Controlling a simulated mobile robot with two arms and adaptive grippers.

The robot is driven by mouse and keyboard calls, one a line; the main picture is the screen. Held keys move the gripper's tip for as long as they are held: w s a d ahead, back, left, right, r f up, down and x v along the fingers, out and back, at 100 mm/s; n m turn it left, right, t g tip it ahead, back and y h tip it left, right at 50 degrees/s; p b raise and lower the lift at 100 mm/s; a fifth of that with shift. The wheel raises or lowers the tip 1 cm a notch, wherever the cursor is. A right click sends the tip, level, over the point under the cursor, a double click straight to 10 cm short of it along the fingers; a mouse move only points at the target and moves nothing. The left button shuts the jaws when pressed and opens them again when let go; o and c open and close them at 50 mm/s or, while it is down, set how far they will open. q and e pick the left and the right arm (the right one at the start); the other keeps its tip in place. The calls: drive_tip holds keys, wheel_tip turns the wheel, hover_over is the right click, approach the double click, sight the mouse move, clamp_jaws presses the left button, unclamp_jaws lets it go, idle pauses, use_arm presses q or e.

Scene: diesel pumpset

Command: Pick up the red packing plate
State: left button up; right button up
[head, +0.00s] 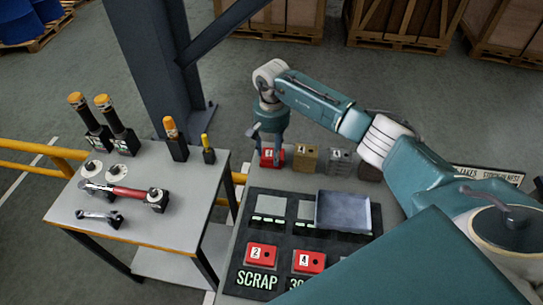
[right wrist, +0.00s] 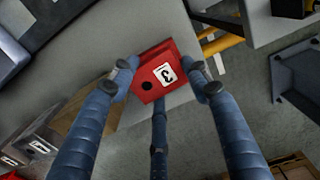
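A red packing plate (head: 270,157) with a white number label stands at the left end of a row of blocks on the grey bench (head: 240,215). My right gripper (head: 268,140) is above it, pointing down. In the right wrist view the plate (right wrist: 165,76) shows a "3" and a dark hole. The fingers of my right gripper (right wrist: 162,82) are spread apart, with a tip at each side of the plate and the third finger near its lower edge. The fingers look open; contact cannot be told. My left gripper is not in view.
A tan block (head: 306,158), a grey block (head: 339,160) and a darker one stand right of the plate. A black mat (head: 285,238) holds a grey tray (head: 343,212) and red plates "2" (head: 261,256) and "4" (head: 309,262). A tool table (head: 150,225) stands left.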

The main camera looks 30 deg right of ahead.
sight(272, 153)
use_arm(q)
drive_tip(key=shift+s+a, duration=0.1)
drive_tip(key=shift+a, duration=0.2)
use_arm(e)
drive_tip(key=c, duration=0.6)
drive_tip(key=shift+r, duration=0.1)
drive_tip(key=shift+c, duration=0.2)
drive_tip(key=shift+w+r, duration=0.15)
drive_tip(key=shift+r, duration=0.35)
wheel_tip(272, 153, up, 18)
drive_tip(key=b, duration=0.5)
drive_tip(key=shift+f, duration=0.25)
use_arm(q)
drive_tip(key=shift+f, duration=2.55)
use_arm(e)
drive_tip(key=shift+r, duration=0.7)
drive_tip(key=shift+f, duration=0.1)
